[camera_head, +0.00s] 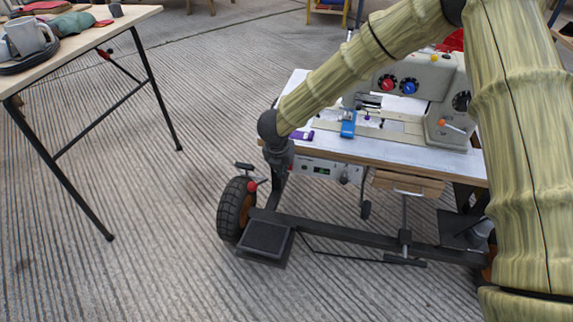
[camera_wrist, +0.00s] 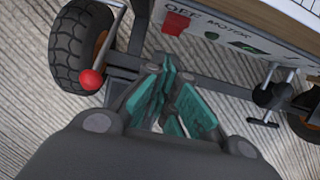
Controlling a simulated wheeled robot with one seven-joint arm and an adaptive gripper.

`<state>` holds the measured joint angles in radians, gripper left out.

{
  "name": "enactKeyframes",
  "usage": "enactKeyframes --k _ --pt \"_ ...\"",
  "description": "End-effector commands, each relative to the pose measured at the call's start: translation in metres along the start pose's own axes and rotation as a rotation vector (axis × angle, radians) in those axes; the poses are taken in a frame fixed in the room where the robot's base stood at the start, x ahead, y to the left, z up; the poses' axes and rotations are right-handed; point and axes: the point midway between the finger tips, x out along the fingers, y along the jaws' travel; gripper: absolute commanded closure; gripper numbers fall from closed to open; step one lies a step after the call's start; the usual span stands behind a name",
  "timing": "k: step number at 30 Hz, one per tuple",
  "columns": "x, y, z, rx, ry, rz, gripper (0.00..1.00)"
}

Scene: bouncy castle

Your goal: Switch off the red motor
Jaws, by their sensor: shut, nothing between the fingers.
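A light grey motor box (camera_head: 325,171) hangs under the front edge of the sewing table. In the wrist view the motor box (camera_wrist: 240,45) carries lettering that ends in "MOTOR", the rest being hard to read. A red switch (camera_wrist: 175,22) sits at its left end, with a small green round part to its right. My gripper (camera_wrist: 173,88) has teal finger pads and is shut and empty. In the wrist view it appears below the red switch, apart from it. In the head view my gripper (camera_head: 277,183) points down beside the box's left end, hiding part of it.
A grey sewing machine (camera_head: 415,85) stands on the sewing table (camera_head: 300,85). A lever with a red ball knob (camera_wrist: 91,79) is near a black tyre (camera_wrist: 75,45). A dark bar and a pedal (camera_head: 265,240) lie low. A wooden folding table (camera_head: 85,35) is left; floor between is clear.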

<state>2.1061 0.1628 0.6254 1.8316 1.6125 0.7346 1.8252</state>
Motion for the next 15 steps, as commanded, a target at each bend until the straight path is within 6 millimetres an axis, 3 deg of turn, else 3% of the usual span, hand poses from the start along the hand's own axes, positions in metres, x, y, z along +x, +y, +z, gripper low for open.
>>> enactKeyframes --k 2,15 --pt "-0.007 0.003 -0.009 -0.007 0.001 0.001 1.0" --pt "-0.088 0.0 0.011 0.001 0.0 0.0 1.0"
